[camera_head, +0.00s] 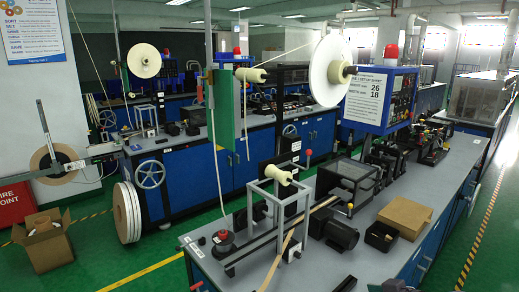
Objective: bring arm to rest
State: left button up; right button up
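No arm or gripper of mine can be made out clearly in the head view. Small dark shapes (393,286) are cut off at the bottom edge, right of the middle, and I cannot tell what they are. A large white tape reel (326,71) hangs upright over the near bench (300,272). A pale strip of tape (281,252) runs along the bench past a grey frame with a cream roller (279,175). A second white reel (144,61) stands over the bench behind.
The near bench carries a black motor (334,230), a cardboard box (405,216), a small black bin (381,236) and a red button (223,237). An open carton (45,240) and upright rolls (127,212) stand on the green floor at left. The floor (110,262) before them is clear.

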jog(key=s+a+f+m+g+h, duration=0.1)
jog(key=s+f+g+h, duration=0.1)
jog(key=s+f, duration=0.5)
jog(key=s+a+f+m+g+h, duration=0.1)
jog(key=s+f+g+h, duration=0.15)
jog(key=s, duration=0.95)
jog(key=s+a+f+m+g+h, duration=0.1)
jog(key=s+f+m+h, duration=0.1)
jog(key=s+f, duration=0.5)
jog(key=s+f+g+b, duration=0.1)
jog(key=s+f, duration=0.1)
jog(key=f, duration=1.1)
jog(key=s+f+b, duration=0.1)
jog(key=s+f, duration=0.1)
jog(key=f, duration=1.2)
jog(key=s+d+f+g+b, duration=0.1)
jog(key=s+d+f+b, duration=0.1)
jog(key=s+f, duration=1.3)
notch_tip(320, 180, down, 2)
jog(key=shift+s+d+n, duration=0.4)
jog(key=shift+d, duration=0.25)
jog(key=shift+g, duration=0.25)
